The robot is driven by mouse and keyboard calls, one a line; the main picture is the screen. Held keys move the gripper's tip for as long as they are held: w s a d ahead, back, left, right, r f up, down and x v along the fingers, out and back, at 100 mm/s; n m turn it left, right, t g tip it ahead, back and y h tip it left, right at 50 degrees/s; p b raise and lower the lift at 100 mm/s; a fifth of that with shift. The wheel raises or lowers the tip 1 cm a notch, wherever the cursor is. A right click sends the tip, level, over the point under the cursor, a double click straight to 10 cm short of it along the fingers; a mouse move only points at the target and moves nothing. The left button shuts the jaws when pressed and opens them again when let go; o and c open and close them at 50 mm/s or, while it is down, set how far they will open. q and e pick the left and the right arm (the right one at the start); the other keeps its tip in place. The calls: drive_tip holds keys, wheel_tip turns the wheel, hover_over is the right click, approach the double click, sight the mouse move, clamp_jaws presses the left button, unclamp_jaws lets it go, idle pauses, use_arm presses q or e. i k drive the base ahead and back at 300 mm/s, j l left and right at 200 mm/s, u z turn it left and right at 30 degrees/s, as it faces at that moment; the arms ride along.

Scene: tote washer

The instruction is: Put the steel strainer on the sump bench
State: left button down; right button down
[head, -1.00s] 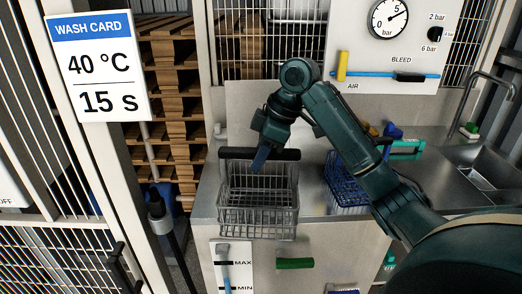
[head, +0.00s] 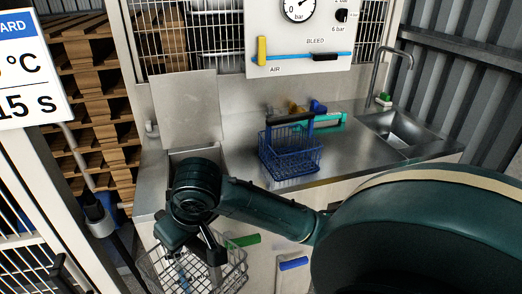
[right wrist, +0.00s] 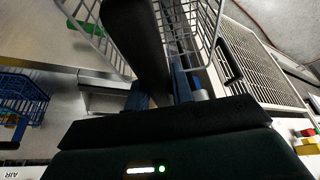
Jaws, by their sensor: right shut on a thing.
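The steel strainer (head: 238,268) is a wire basket with a black handle. It hangs low in front of the sump bench (head: 350,160), below its top, at the bottom of the head view. My right gripper (head: 196,244) is over it, shut on the handle. In the right wrist view the black handle (right wrist: 133,40) lies between the blue fingers, with the wire mesh (right wrist: 205,25) beyond. The bench has a steel top and an opening at its left end, partly hidden by my right arm. My left gripper is not in view.
A blue wire basket (head: 292,162) stands mid-bench, with a green-handled tool (head: 330,121) behind it. A sink (head: 398,130) with a tall tap is at the right. A raised steel panel (head: 186,108) stands behind the opening. Bench top right of the blue basket is clear.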

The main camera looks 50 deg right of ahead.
sight(349, 148)
drive_tip(key=k+l, duration=0.1)
drive_tip(key=l, duration=0.3)
drive_tip(key=k+l, duration=0.1)
drive_tip(key=l, duration=0.25)
drive_tip(key=k+l, duration=0.15)
drive_tip(key=l, duration=0.25)
drive_tip(key=k+l, duration=0.1)
drive_tip(key=l, duration=0.3)
drive_tip(key=k+l+z, duration=0.1)
drive_tip(key=l, duration=0.25)
